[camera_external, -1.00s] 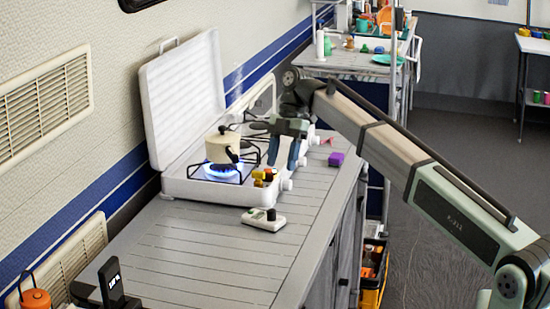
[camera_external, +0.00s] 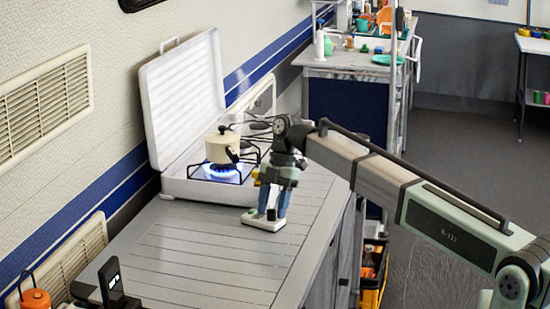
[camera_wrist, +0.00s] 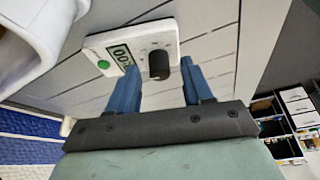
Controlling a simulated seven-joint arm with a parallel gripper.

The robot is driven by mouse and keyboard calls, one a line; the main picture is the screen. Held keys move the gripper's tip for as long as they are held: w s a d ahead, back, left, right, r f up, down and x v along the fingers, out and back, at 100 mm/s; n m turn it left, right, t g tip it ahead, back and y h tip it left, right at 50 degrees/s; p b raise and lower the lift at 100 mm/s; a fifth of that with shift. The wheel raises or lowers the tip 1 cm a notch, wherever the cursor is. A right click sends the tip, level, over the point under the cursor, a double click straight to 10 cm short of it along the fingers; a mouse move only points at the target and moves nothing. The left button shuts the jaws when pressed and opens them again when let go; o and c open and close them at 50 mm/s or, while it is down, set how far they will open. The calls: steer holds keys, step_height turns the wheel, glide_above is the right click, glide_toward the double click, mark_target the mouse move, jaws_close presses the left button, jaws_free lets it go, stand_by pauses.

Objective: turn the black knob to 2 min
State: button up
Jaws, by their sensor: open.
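The white timer (camera_wrist: 107,42) lies on the grey slatted counter; its near part shows in the external view (camera_external: 263,224). It has a green button (camera_wrist: 103,64), a small display (camera_wrist: 123,56) and a black knob (camera_wrist: 158,64). The display's digits are too small to read surely. My gripper (camera_external: 273,208) points down over the timer, with blue fingers. The knob is hidden in the external view.
A white camping stove (camera_external: 190,188) with its lid raised stands behind the timer. A cream pot (camera_external: 221,148) sits over a lit blue flame (camera_external: 220,172). A black device (camera_external: 112,283) and an orange item (camera_external: 35,299) are at the front left.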

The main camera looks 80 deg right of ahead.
steer(key=shift+c, duration=0.3)
jaws_close()
steer(key=shift+m, duration=0.4)
steer(key=m, duration=0.2)
steer(key=m+t, duration=0.1)
steer(key=shift+s+a+m+t+h, duration=0.2)
steer(key=shift+m+t+h, duration=0.1)
steer(key=shift+m, duration=0.1)
steer(key=m+t+h, duration=0.1)
steer(key=m, duration=0.3)
steer(key=m+h, duration=0.1)
steer(key=m, duration=0.1)
steer(key=m+h, duration=0.1)
steer(key=m, duration=0.1)
steer(key=shift+a+m+t, duration=0.15)
steer(key=shift+m+t, duration=0.25)
steer(key=m+h, duration=0.1)
steer(key=m, duration=0.3)
steer(key=shift+h, duration=0.4)
steer(key=shift+m, duration=0.3)
